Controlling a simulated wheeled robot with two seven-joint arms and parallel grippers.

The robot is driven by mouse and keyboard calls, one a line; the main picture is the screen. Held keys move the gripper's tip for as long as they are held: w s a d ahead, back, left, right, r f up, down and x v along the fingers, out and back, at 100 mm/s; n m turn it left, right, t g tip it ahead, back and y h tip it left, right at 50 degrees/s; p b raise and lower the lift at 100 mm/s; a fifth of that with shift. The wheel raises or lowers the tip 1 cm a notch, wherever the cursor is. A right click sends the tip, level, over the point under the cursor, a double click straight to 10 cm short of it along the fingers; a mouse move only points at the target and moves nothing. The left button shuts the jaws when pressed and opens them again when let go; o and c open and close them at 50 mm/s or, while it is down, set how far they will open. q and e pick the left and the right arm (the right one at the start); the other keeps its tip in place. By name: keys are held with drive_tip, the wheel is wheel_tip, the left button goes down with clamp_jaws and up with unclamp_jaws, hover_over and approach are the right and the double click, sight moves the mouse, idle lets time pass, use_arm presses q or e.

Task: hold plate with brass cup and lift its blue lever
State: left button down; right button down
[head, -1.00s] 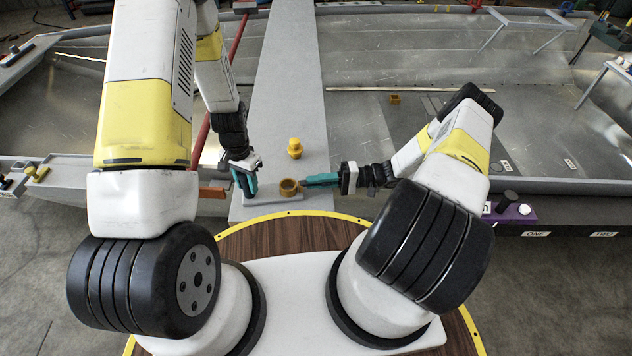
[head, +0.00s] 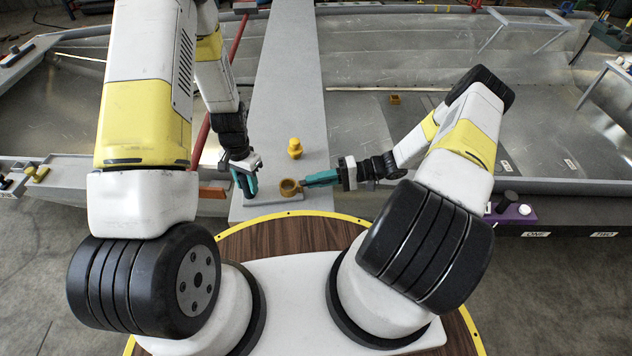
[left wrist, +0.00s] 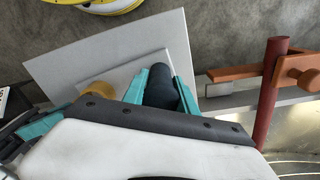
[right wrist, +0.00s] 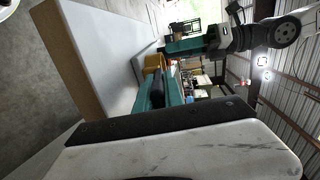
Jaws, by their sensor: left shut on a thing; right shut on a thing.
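The light grey plate (head: 262,200) lies on the grey plank (head: 297,80) near its front end. The brass cup (head: 289,187) stands on the plate's right part. My left gripper (head: 243,182) is shut on a dark upright post (left wrist: 160,86) at the plate's left end. My right gripper (head: 318,178) comes in from the right and is shut on a dark bar, taken as the blue lever (right wrist: 158,92), beside the cup. The brass cup also shows in the right wrist view (right wrist: 153,62). The fingers hide most of the lever in the head view.
A yellow knob-like piece (head: 295,148) stands on the plank behind the cup. A red bar (head: 237,45) runs left of the plank. A purple block (head: 512,212) with a black knob sits far right. The plank beyond the yellow piece is clear.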

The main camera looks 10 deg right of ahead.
sight(302, 182)
drive_tip(key=r+h, duration=0.1)
drive_tip(key=h, duration=0.1)
drive_tip(key=r+h, duration=0.1)
drive_tip(key=h, duration=0.1)
drive_tip(key=shift+a, duration=0.4)
drive_tip(key=shift+a+r+h, duration=0.25)
drive_tip(key=shift+a+h, duration=0.05)
drive_tip(key=shift+h, duration=0.85)
drive_tip(key=shift+a+r+h, duration=0.2)
drive_tip(key=shift+a+h, duration=0.1)
drive_tip(key=shift+h, duration=0.85)
drive_tip(key=c, duration=1.4)
unclamp_jaws()
drive_tip(key=shift+c, duration=0.2)
drive_tip(key=shift+d+r, duration=0.35)
drive_tip(key=shift+r, duration=0.1)
drive_tip(key=v, duration=1.1)
